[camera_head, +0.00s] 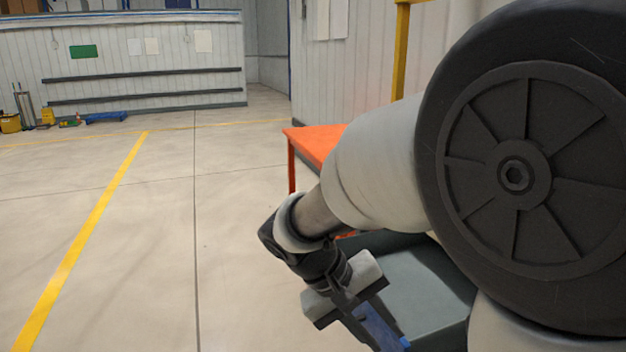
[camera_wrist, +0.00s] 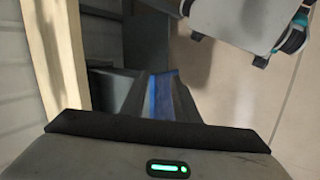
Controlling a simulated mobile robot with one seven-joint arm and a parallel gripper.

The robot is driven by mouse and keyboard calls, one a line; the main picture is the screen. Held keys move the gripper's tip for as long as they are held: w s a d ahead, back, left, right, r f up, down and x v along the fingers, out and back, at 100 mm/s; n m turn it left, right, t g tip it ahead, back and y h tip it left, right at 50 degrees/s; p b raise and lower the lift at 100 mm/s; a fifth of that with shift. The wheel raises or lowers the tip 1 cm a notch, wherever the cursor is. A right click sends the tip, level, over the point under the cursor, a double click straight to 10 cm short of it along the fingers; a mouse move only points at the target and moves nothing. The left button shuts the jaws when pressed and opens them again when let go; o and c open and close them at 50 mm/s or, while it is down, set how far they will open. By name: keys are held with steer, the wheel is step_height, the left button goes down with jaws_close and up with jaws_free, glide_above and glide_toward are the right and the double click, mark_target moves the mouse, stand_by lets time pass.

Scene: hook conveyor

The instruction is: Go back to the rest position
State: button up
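My gripper (camera_head: 384,328) hangs low in the centre right of the head view, at the end of my arm, pointing down and to the right. It has a pale body and dark fingers with blue on them. It is in front of a grey-green surface. In the wrist view, my gripper (camera_wrist: 160,95) shows dark fingers with a blue strip between them. I see no clear gap there, and cannot tell whether the blue is finger padding or something held. No separate task object can be made out in either view.
An orange-topped table (camera_head: 314,141) stands behind my arm, near a yellow post (camera_head: 401,50). The floor (camera_head: 240,230) at left is open, crossed by a yellow line (camera_head: 80,240). A low panelled wall (camera_head: 145,65) stands far back, with small gear (camera_head: 105,117) beside it.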

steer(key=s+d+r+m+t+y, duration=0.25)
steer(key=s+r+t+y, duration=0.25)
steer(key=s+r+y, duration=0.35)
step_height(320, 180, up, 23)
steer(key=s+h+p, duration=0.1)
steer(key=p, duration=2.1)
steer(key=shift+s+r+h+p, duration=0.15)
steer(key=shift+s+h+p, duration=0.15)
steer(key=shift+h+p, duration=0.1)
steer(key=shift+d+n, duration=0.15)
steer(key=shift+n, duration=0.1)
